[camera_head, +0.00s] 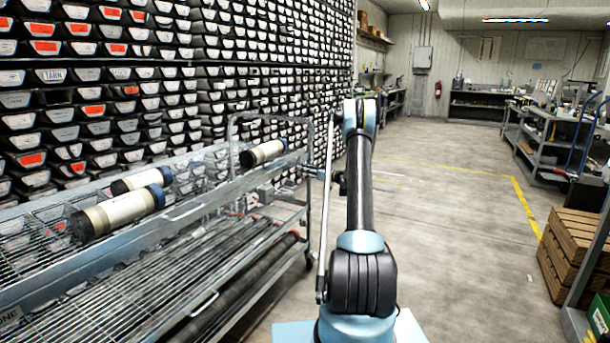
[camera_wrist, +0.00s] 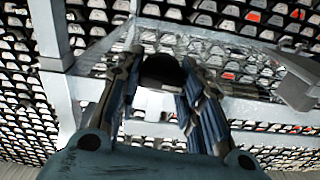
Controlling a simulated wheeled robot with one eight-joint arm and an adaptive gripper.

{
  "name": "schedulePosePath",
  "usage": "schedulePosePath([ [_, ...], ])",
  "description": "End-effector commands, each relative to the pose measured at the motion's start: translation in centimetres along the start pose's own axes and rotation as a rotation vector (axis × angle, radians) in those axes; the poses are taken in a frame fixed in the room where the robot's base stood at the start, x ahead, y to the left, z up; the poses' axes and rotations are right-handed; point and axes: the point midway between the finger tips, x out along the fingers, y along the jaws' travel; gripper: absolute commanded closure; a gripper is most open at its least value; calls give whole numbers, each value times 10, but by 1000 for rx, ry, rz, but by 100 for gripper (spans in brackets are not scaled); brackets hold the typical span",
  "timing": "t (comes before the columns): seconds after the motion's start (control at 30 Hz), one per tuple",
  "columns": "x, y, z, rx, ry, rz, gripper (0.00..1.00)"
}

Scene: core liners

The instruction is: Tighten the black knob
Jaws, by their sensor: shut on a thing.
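The black knob (camera_wrist: 162,72) shows in the wrist view as a dark rounded shape at the upper middle, in front of a pale metal frame. My gripper (camera_wrist: 161,62) has its two fingers on either side of the knob and is shut on it. The knob's far side and its stem are hidden. In the head view my arm stands upright right of the cart, and the gripper and knob are too small or hidden to make out clearly.
A metal wire cart (camera_head: 170,225) stands at left, holding white cylinders (camera_head: 120,211) with dark ends. A wall of stacked core trays (camera_head: 270,60) rises behind it. Wooden crates (camera_head: 572,250) stand at right. The concrete floor between is clear.

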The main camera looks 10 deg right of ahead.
Motion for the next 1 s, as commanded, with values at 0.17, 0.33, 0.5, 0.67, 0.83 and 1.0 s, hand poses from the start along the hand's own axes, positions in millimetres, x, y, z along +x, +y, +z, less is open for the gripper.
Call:
schedulePosePath([
  [0.17, 0, 2, 0, 149, 1, 3, 90],
  [0.33, -1, 3, 0, 312, 1, 3, 90],
  [0.5, -1, 4, 0, 473, 2, 4, 90],
  [0.67, -1, 6, 0, 626, 2, 5, 90],
  [0.83, -1, 6, 1, 787, 3, 6, 90],
  [1.0, -1, 8, 2, 948, 4, 6, 89],
])
